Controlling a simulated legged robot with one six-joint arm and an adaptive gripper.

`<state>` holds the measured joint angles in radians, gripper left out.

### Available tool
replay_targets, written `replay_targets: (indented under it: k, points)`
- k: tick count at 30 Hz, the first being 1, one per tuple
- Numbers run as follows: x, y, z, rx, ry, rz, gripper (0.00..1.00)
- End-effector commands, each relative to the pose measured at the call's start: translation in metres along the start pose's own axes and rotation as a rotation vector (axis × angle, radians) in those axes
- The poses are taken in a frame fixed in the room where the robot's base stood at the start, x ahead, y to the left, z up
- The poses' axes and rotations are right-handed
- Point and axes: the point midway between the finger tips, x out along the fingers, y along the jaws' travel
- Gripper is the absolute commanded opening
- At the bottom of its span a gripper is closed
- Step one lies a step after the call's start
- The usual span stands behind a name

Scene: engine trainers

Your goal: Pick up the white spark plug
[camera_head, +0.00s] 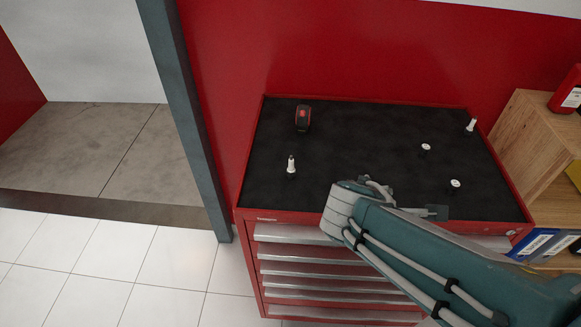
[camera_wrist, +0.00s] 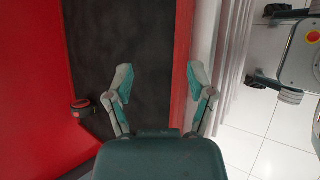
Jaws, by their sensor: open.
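Several small white spark plugs stand on the black top of a red tool cabinet in the head view. One spark plug (camera_head: 291,165) is at the left, white with a dark tip. Another white spark plug (camera_head: 470,126) is at the far right corner. Two plugs with white tops and dark lower parts, one (camera_head: 426,147) farther back and one (camera_head: 455,184) nearer, are on the right half. In the wrist view my gripper (camera_wrist: 160,72) is open and empty, its fingers apart above the cabinet's front edge. No spark plug shows there. My arm hides the cabinet's front right in the head view.
A small black-and-red object (camera_head: 302,118) sits at the back left of the black top (camera_head: 360,130); it also shows in the wrist view (camera_wrist: 82,107). A wooden shelf (camera_head: 535,125) stands at the right. A grey post (camera_head: 185,120) is left of the cabinet.

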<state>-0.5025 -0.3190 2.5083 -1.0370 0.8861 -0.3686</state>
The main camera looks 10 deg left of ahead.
Motion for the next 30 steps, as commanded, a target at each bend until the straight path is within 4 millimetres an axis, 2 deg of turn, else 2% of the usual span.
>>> replay_targets:
  k: [1, 5, 6, 9, 13, 17, 24, 30]
  points:
    - [0.000, 0.007, -0.020, -0.164, -0.005, 0.064, 0.70]
    - [-0.007, 0.025, -0.074, -0.578, -0.026, 0.265, 0.70]
    - [-0.012, 0.029, -0.093, -0.699, -0.033, 0.330, 0.70]
    - [-0.025, 0.032, -0.138, -0.959, -0.048, 0.482, 0.70]
    - [-0.041, 0.029, -0.180, -1.178, -0.064, 0.626, 0.70]
    - [-0.046, 0.028, -0.196, -1.260, -0.072, 0.685, 0.70]
    - [-0.016, 0.048, -0.206, -1.262, -0.074, 0.686, 0.70]
    - [-0.002, 0.058, -0.212, -1.259, -0.072, 0.688, 0.70]
